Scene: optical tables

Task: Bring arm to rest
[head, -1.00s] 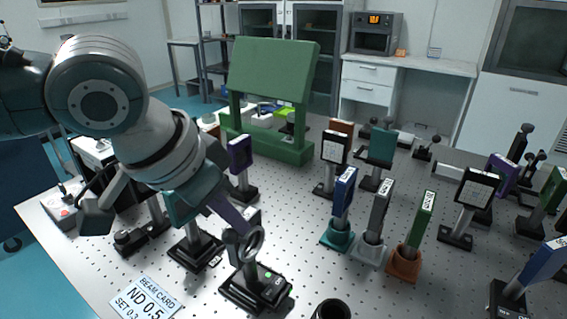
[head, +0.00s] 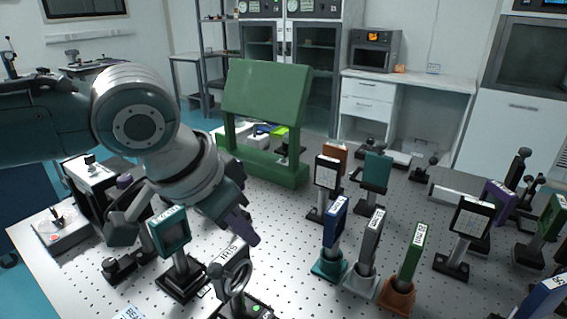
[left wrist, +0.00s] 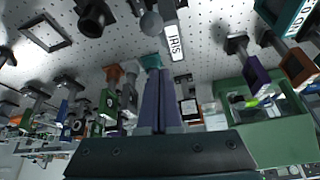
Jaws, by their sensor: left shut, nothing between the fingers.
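My left arm comes in from the left in the head view, and its gripper (head: 243,228) hangs above the optical table (head: 300,215). Its long purple fingers (left wrist: 158,100) are pressed together in the left wrist view, with nothing between them. The fingers point down toward the area by the IRIS label (head: 228,254) and the ring-shaped iris mount (head: 236,283), apart from them as far as I can see. The IRIS label also shows in the left wrist view (left wrist: 175,43). My right gripper is in neither view.
A green panel stand (head: 265,95) stands behind the arm. A teal-framed post mount (head: 171,232) stands just below the arm. Blue (head: 335,222), grey (head: 374,235) and green (head: 416,247) post-mounted parts stand to the right. Several more mounts crowd the right side.

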